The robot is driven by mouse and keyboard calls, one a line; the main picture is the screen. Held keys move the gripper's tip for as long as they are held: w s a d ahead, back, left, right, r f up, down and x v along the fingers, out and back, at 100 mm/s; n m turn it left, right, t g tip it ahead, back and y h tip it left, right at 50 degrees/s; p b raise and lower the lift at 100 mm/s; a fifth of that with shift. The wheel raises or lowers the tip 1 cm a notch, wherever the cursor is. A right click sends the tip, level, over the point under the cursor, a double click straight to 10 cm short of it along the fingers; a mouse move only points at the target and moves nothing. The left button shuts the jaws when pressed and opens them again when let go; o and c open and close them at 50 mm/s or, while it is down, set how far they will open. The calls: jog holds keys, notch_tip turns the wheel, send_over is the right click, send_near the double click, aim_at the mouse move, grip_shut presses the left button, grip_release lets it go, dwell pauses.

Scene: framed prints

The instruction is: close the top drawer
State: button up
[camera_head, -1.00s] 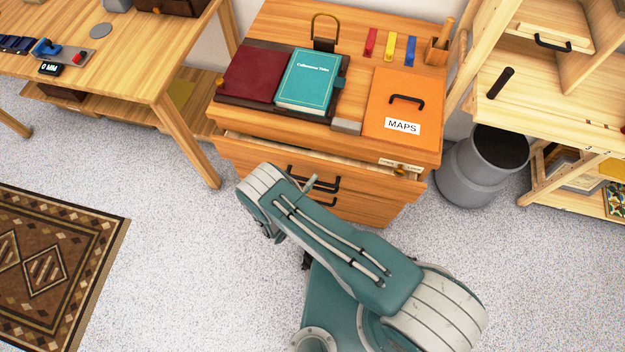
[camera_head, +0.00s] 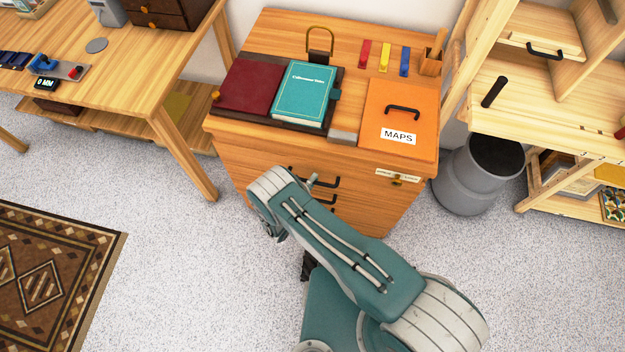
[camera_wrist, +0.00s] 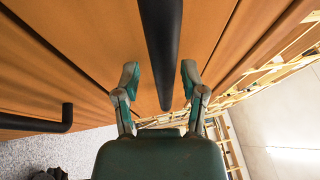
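The wooden cabinet (camera_head: 225,128) stands ahead of me. Its top drawer (camera_head: 350,183) looks flush with the cabinet front, with no open gap showing under the top edge. The drawer has a black bar handle (camera_head: 325,182), partly behind my arm, and a label and small lock at its right. In the wrist view a black handle bar (camera_wrist: 162,40) runs between the two fingers of my gripper (camera_wrist: 160,76). The fingers are apart, with a gap on each side of the bar.
On the cabinet lie a teal book (camera_head: 304,92), a red folder (camera_head: 252,86) and an orange MAPS box (camera_head: 398,105). A grey bin (camera_head: 468,178) and shelf (camera_head: 560,130) stand right, a wooden table (camera_head: 140,70) left. A lower handle (camera_wrist: 40,122) shows in the wrist view.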

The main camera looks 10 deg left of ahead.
jog(key=v, duration=1.2)
jog(key=shift+a, duration=0.1)
